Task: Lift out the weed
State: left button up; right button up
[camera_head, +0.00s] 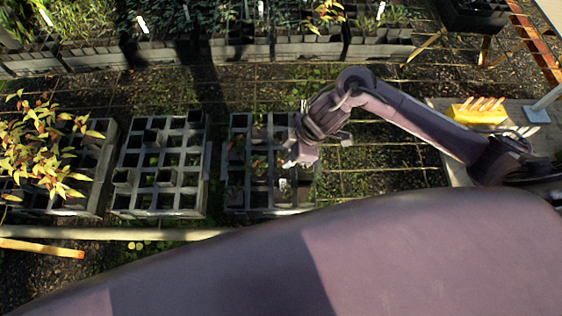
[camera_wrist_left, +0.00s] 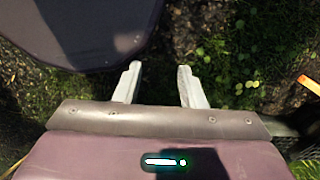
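I cannot single out the weed for certain. Small reddish-green seedlings (camera_head: 256,161) show dimly in the cells of the right-hand tray (camera_head: 234,196). My right gripper (camera_head: 290,163) is over this tray and hides part of its right side; its fingers point down, too small to tell whether they are apart. My left gripper (camera_wrist_left: 160,70) shows in the left wrist view, with its two pale fingers wide apart and nothing between them. It is above dark ground with small round-leaved green plants (camera_wrist_left: 240,88) to its right. The left gripper is not seen in the head view.
A mostly empty middle tray (camera_head: 159,203) stands left of the right-hand tray. A tray of yellow-leaved plants (camera_head: 45,150) is at the left. Planted trays (camera_head: 290,50) line the back. A yellow block (camera_head: 478,113) lies on a bench at the right. A pale rail (camera_head: 130,234) runs in front.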

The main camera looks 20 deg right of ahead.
aim_at(282, 161)
jog(key=x, duration=0.4)
jog(key=shift+w+d+p, duration=0.1)
jog(key=shift+w+p, duration=0.05)
jog(key=shift+p, duration=0.25)
jog(key=shift+f, duration=0.55)
jog(key=shift+w, duration=0.1)
grip_shut()
pick_arm(q)
jog(key=shift+w+a+r, duration=0.1)
jog(key=shift+w+r, duration=0.15)
jog(key=shift+r, duration=0.25)
